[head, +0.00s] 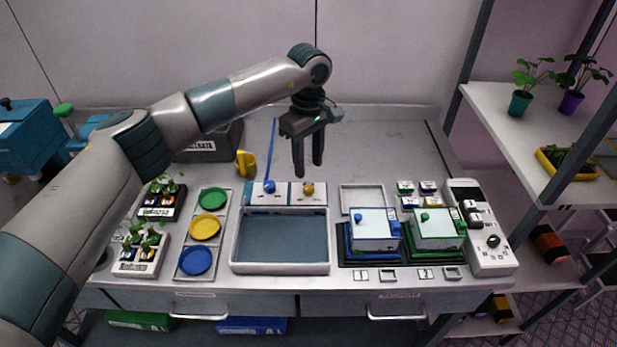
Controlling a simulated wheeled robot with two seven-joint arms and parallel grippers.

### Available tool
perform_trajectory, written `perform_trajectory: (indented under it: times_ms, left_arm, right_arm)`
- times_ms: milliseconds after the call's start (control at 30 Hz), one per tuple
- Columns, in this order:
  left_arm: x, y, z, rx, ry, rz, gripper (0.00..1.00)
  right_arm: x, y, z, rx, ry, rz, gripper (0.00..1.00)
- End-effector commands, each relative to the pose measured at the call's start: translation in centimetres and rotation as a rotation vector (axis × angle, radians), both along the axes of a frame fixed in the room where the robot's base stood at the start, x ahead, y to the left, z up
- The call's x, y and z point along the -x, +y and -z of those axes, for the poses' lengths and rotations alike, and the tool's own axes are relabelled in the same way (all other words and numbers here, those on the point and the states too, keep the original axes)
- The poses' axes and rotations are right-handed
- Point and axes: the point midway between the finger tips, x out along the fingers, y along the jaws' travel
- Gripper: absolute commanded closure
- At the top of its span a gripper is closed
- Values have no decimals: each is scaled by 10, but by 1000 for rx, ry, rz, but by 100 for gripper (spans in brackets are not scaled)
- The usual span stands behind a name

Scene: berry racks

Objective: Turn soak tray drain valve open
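The soak tray (280,268) is a wide pale-rimmed basin with a grey-blue inside, at the middle of the bench. A pale panel along its back edge carries a blue knob (269,186) on the left and a yellow knob (308,189) on the right. The labels are too small to read, so I cannot tell which is the drain valve or how it is set. My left gripper (309,172) points down just above and behind the yellow knob in the picture. Its two fingers are apart with nothing between them. My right gripper is out of view.
Green, yellow and blue dishes (205,227) and potted seedlings (142,250) stand left of the tray. A yellow cup (246,163) is behind. Blue (374,228) and green (437,228) boxed units and a control panel (490,235) stand right. The back of the bench is mostly clear.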

Motion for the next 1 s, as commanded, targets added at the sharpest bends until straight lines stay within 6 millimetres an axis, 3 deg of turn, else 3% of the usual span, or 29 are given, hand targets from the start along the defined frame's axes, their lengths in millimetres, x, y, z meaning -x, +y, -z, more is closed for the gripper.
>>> perform_trajectory:
  times_ms: [400, 867, 900, 1000]
  left_arm:
    - [1, 0, 63, 1, 2, -1, 63]
    - [0, 0, 75, 0, 0, 1, 63]
    - [0, 0, 75, 0, 0, 1, 65]
    - [0, 0, 75, 0, 0, 1, 89]
  right_arm:
    - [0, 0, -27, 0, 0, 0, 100]
    - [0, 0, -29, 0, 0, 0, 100]
    - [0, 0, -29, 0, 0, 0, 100]
    - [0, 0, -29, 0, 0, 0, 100]
